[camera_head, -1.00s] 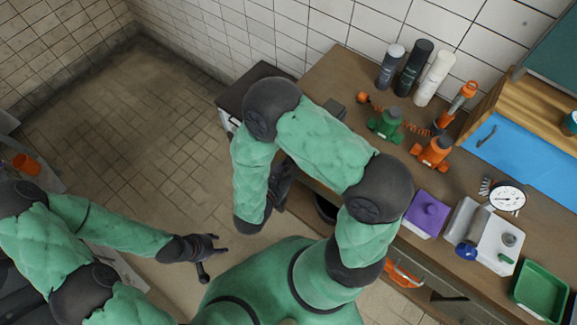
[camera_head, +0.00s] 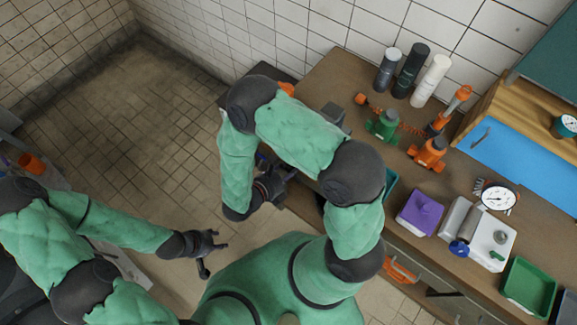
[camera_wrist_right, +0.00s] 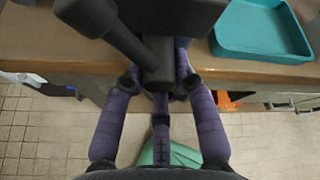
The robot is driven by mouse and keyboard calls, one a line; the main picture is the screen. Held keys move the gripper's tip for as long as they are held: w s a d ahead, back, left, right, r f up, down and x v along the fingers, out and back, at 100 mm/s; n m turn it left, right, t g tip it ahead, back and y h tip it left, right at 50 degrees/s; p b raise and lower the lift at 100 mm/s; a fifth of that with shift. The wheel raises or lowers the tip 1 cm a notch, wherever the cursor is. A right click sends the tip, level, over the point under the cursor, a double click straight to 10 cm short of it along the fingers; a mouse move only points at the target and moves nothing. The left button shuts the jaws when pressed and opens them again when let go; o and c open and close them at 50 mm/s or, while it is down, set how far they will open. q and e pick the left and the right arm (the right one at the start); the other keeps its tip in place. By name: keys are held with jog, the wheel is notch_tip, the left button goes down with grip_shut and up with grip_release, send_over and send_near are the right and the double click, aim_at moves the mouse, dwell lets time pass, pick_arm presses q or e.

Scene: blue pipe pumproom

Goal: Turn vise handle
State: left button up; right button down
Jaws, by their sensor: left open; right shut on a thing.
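The dark vise (camera_wrist_right: 165,15) is at the bench edge at the top of the right wrist view. Its dark bar handle (camera_wrist_right: 125,40) slants down to a central screw end. The purple fingers of my right gripper (camera_wrist_right: 165,85) are closed around the lower end of the handle and screw; the exact contact is partly hidden. In the head view my right gripper (camera_head: 280,182) is at the bench's front left, and my arm covers most of the vise; a grey block (camera_head: 333,114) that may be part of it shows behind. My left gripper (camera_head: 216,255) is open and empty over the floor.
A teal tray (camera_wrist_right: 262,30) sits right of the vise. Floor left of the bench is open.

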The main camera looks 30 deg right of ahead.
jog(key=shift+s+d+r+n+g+h, duration=0.1)
jog(key=shift+s+d+n+g+h, duration=0.1)
jog(key=shift+s+n+g+h, duration=0.3)
jog(key=shift+w+r, duration=0.15)
jog(key=shift+w, duration=0.15)
dwell(0.7)
jog(key=c, duration=1.4)
grip_release()
jog(key=shift+o, duration=1.3)
jog(key=shift+s+d, duration=0.1)
jog(key=shift+d, duration=0.05)
jog(key=shift+p, duration=0.35)
jog(key=shift+a+r, duration=0.2)
jog(key=shift+a, duration=0.3)
jog(key=p+v, duration=0.4)
jog(key=v, duration=0.7)
jog(key=shift+s+r+p, duration=0.15)
jog(key=shift+s+p, duration=0.15)
jog(key=shift+p, duration=0.05)
